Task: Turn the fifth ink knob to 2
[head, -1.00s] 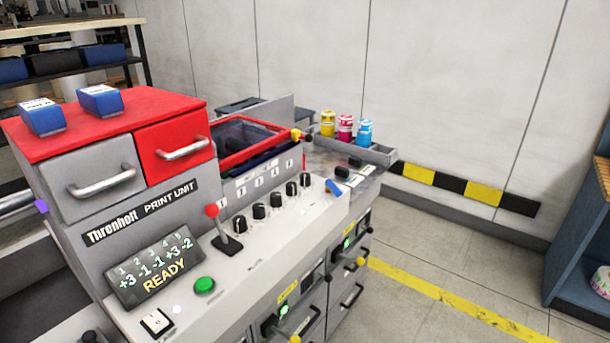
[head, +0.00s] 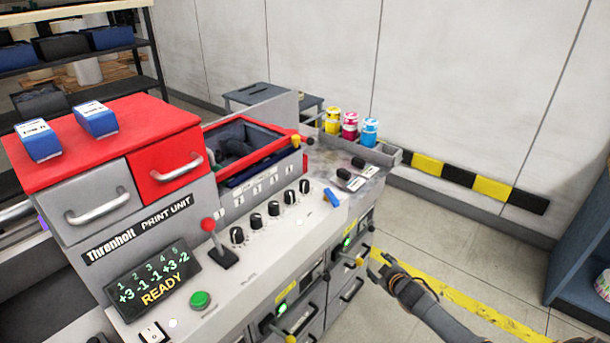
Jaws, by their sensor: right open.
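Several black ink knobs stand in a diagonal row on the grey console of the print unit. The fifth knob (head: 304,186) is at the far right end of the row. The display (head: 153,282) reads +3, -1, -1, +3, -2 under numbers 1 to 5, with READY below; so 5 shows -2. My right gripper (head: 378,266) is open and empty, to the right of the console and apart from the knob. My left gripper is not in view.
A red-knobbed lever (head: 208,226) and a green button (head: 200,300) stand on the console. A blue object (head: 331,197) lies close to the fifth knob. Ink bottles (head: 350,125) stand in a tray behind. Yellow-tipped handles (head: 360,261) stick out from the front.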

